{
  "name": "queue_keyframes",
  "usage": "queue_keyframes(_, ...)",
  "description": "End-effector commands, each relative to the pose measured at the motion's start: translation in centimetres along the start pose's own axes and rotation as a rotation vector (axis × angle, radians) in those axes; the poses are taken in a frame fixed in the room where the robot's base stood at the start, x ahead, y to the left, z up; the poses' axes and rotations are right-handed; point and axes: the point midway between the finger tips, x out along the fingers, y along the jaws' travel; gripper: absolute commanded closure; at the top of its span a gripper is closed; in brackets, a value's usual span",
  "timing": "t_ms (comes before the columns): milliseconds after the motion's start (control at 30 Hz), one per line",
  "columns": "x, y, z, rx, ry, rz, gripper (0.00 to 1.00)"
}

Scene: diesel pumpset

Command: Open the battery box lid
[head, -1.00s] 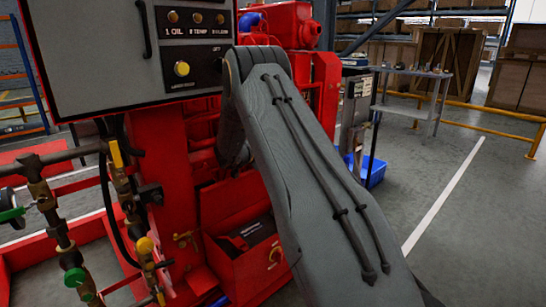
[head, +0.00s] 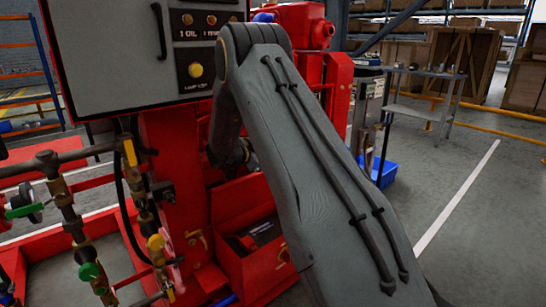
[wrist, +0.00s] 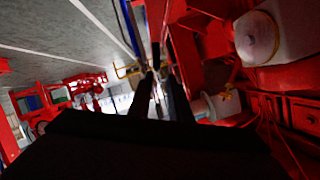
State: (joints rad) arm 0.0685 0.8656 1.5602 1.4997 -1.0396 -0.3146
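The red battery box (head: 262,268) stands low at the middle of the head view, partly behind my arm. Its top is open, and a dark battery (head: 262,234) shows inside. A red panel (head: 238,203) stands upright at its back and looks like the raised lid; my arm hides part of it. A yellow ring-like mark or latch is on its front. My gripper is hidden behind my arm in the head view. In the wrist view my gripper's two dark fingers (wrist: 158,75) stand a narrow gap apart, with nothing seen between them. The battery box is not clear there.
A grey control panel (head: 120,60) hangs above, left of my arm. Pipes with brass valves (head: 68,215) stand at the left. A blue bin (head: 384,172) and a grey table (head: 425,110) are behind at the right. The floor on the right is clear.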

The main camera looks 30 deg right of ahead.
Motion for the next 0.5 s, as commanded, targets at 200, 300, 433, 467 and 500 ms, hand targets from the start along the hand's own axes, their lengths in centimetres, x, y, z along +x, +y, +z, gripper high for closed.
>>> queue_keyframes(200,-0.2,-0.1,0.0,0.0,0.0,-0.001,0.83)
queue_keyframes(300,-0.8,-0.3,0.1,-0.001,-0.001,-0.002,0.83)
queue_keyframes(433,-1.6,-0.5,0.1,0.0,-0.001,-0.002,0.83)
queue_keyframes(467,-1.8,-0.5,0.2,0.0,-0.001,-0.001,0.83)
queue_keyframes(500,-2.0,-0.6,0.2,0.0,-0.001,-0.001,0.83)
